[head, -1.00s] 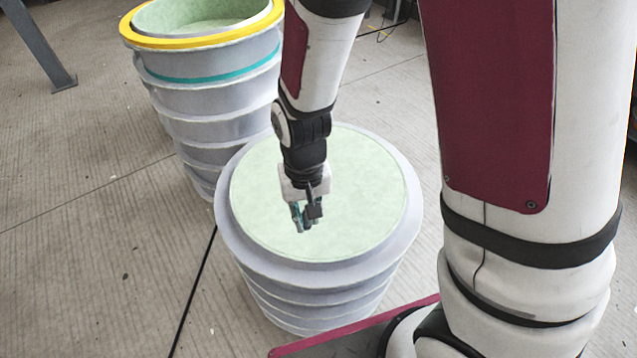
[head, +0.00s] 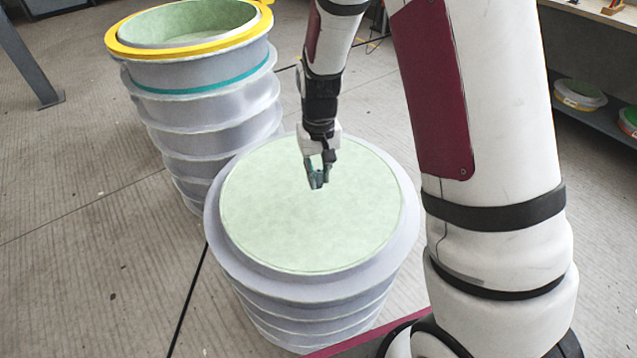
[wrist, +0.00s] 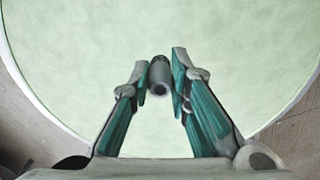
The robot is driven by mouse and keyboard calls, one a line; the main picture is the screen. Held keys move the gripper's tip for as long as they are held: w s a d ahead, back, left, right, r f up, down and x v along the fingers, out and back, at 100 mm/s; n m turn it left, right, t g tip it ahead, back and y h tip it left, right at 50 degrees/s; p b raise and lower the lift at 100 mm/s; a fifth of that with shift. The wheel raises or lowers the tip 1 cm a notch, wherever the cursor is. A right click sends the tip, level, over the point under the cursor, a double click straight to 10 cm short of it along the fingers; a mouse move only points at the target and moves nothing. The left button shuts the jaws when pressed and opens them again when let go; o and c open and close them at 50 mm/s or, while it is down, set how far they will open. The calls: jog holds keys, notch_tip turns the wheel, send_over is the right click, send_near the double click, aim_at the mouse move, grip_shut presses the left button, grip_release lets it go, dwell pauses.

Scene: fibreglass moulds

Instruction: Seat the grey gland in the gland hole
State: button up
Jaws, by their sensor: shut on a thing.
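My gripper (head: 318,180) is over the pale green top of the near mould (head: 290,225), pointing down. In the wrist view, my gripper (wrist: 164,72) has its teal fingers shut on the grey gland (wrist: 160,80), a small dark grey cylinder with a round open end. The gland sits between the fingertips with the pale green surface behind it. In the head view it is too small to tell from the fingers. I see no gland hole in either view.
A taller ribbed mould (head: 200,100) with a yellow ring (head: 125,42) and an open top stands behind left. A shelf (head: 590,112) with ringed parts is at the far right. A grey steel leg (head: 28,65) is at upper left. Concrete floor is clear at left.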

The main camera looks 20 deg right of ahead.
aim_at(319, 188)
jog(key=shift+f+b, duration=0.35)
jog(key=shift+f, duration=1.15)
jog(key=shift+f, duration=0.2)
jog(key=o, duration=0.9)
notch_tip(319, 188, up, 12)
jog(key=p, duration=0.3)
jog(key=shift+r, duration=0.25)
